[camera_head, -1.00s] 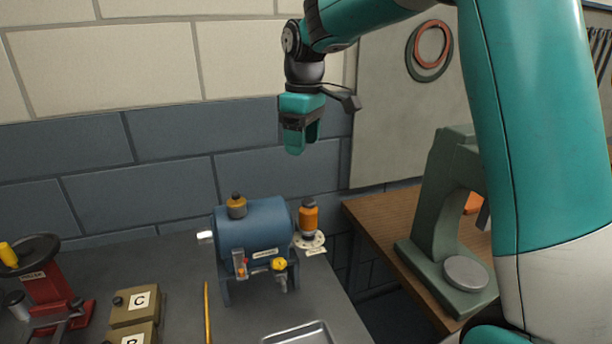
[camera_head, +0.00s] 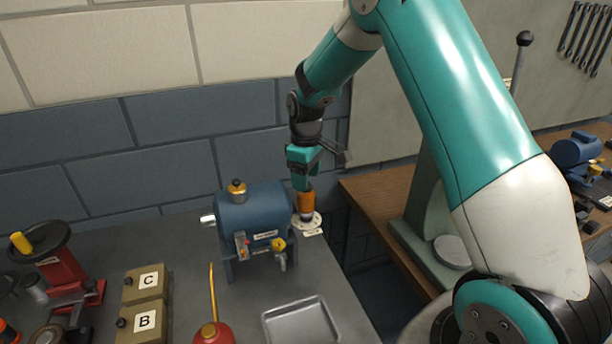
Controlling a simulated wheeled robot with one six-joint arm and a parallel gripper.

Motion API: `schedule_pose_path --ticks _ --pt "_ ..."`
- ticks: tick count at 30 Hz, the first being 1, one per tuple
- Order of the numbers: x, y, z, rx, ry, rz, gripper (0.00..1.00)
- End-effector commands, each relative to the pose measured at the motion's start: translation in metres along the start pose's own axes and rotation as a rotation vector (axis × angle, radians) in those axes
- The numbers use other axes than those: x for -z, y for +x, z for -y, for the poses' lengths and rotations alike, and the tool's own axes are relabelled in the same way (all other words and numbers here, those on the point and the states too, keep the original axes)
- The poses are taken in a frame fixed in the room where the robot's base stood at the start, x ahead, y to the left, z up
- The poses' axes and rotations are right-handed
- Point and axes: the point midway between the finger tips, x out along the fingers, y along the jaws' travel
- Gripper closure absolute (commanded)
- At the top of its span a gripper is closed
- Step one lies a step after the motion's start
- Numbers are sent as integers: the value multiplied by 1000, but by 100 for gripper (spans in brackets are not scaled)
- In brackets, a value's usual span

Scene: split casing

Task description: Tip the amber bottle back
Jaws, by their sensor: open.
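The amber bottle (camera_head: 306,207) stands about upright at the right end of the blue casing (camera_head: 254,212), above a pale round disc (camera_head: 308,224). My gripper (camera_head: 302,184) points down at the bottle from above, its fingers at the bottle's top. It is open. The fingers hide the bottle's dark cap, and I cannot tell whether they touch it. A smaller amber fitting (camera_head: 237,192) with a dark knob sits on top of the casing.
An empty metal tray (camera_head: 301,322) lies in front of the casing, with a red oil can (camera_head: 212,333) beside it. Boxes marked C (camera_head: 147,283) and B (camera_head: 143,318) and a red stand (camera_head: 62,266) are at left. A green press (camera_head: 428,220) stands at right.

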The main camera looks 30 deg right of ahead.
Motion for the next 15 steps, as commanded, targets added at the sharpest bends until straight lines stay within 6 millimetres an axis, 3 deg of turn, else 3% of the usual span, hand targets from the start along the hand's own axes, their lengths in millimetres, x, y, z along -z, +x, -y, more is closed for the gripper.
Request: schedule_pose_path --ticks 6,15 --pt "0 17 0 1 0 1 39" --pt "0 19 0 -1 0 -1 41"
